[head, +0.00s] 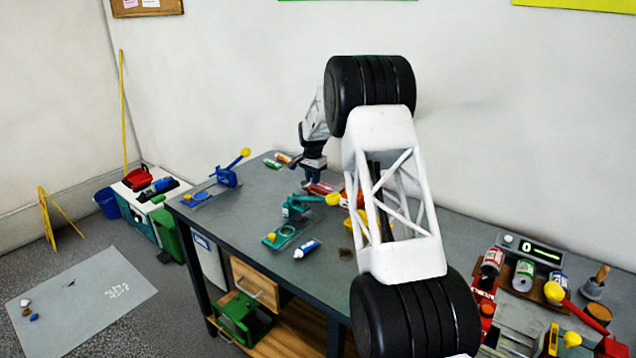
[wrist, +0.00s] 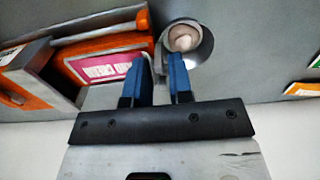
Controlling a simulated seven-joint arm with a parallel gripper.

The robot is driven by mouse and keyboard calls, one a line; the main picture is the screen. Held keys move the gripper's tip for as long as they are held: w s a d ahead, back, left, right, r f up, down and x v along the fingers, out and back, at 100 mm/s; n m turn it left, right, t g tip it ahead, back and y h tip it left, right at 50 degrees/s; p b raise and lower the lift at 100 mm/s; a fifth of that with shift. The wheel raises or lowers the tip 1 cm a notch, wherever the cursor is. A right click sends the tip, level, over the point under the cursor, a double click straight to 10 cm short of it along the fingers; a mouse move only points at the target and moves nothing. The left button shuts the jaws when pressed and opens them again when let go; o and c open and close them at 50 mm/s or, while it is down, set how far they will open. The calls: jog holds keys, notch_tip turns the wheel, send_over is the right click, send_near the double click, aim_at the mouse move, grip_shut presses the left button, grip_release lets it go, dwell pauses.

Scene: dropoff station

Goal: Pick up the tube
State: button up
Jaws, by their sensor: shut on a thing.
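My gripper (head: 313,178) is low over the back of the grey workbench (head: 258,208). In the wrist view its two blue fingers (wrist: 160,65) are shut on a grey, round-ended thing (wrist: 184,38) with a pale middle at their tips. It looks like the tube seen end-on, but its length is hidden. In the head view a red thing (head: 322,188) lies just below the gripper; I cannot tell whether it is the held one. A blue and white tube (head: 307,248) lies on the bench in front, apart from the gripper.
An orange block with a pink label (wrist: 105,65) stands close left of the fingers. Small orange and green tubes (head: 277,160) lie at the bench's back left. A teal lever device (head: 297,205) and a blue one (head: 228,175) stand nearby. My arm hides part of the bench.

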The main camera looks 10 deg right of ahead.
jog(key=shift+r, duration=0.15)
jog(key=shift+r, duration=1.75)
jog(key=s+r, duration=0.1)
jog(key=s, duration=1.5)
jog(key=shift+d, duration=0.25)
jog(key=shift+r, duration=0.1)
jog(key=s+d+r+n, duration=0.3)
jog(key=s+r+n, duration=0.1)
jog(key=r+n, duration=0.5)
jog(key=shift+s+r, duration=0.4)
jog(key=shift+r, duration=0.7)
jog(key=shift+s, duration=0.1)
